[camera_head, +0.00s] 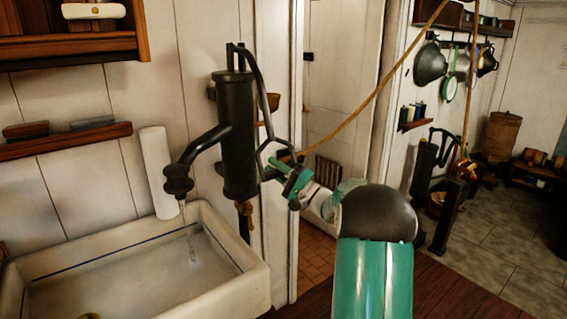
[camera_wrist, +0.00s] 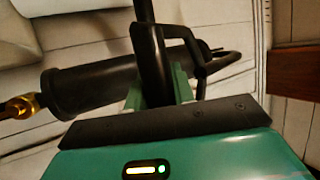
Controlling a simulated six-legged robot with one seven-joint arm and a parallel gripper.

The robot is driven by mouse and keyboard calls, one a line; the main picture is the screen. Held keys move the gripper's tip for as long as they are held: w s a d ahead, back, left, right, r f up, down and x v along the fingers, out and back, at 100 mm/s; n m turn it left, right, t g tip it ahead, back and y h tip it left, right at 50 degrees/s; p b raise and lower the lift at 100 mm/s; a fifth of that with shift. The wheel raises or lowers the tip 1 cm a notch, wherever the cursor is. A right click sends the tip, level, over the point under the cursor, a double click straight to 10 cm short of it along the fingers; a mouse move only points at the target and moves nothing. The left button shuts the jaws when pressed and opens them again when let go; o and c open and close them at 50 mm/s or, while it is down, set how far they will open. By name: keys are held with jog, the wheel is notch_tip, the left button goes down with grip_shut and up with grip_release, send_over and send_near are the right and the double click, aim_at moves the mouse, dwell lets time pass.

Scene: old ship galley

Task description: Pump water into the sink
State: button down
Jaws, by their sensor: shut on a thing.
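A black hand pump (camera_head: 238,135) stands beside the wall at the right end of the white sink (camera_head: 255,275). Its spout (camera_head: 178,180) points down over the sink, and a thin stream of water (camera_head: 190,243) falls from it into the basin. The pump handle (camera_head: 258,80) curves from the pump's top down to the right. My gripper (camera_head: 287,176) is shut on the handle's lower part. In the wrist view the green fingers (camera_wrist: 160,92) close around the black handle (camera_wrist: 150,55), with the pump body (camera_wrist: 90,85) behind. The grip itself is partly hidden.
A wooden shelf (camera_head: 65,141) with brushes hangs above the sink. A rope (camera_head: 375,90) runs diagonally above my arm.

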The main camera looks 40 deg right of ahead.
jog(key=shift+w+f, duration=0.45)
jog(key=shift+w, duration=0.45)
jog(key=c, duration=1.2)
grip_release()
jog(key=shift+w+f, duration=0.2)
jog(key=shift+w, duration=0.05)
jog(key=shift+o, duration=0.2)
jog(key=v, duration=1.4)
jog(key=shift+s, duration=0.15)
jog(key=shift+a+r, duration=0.1)
jog(key=shift+a, duration=0.05)
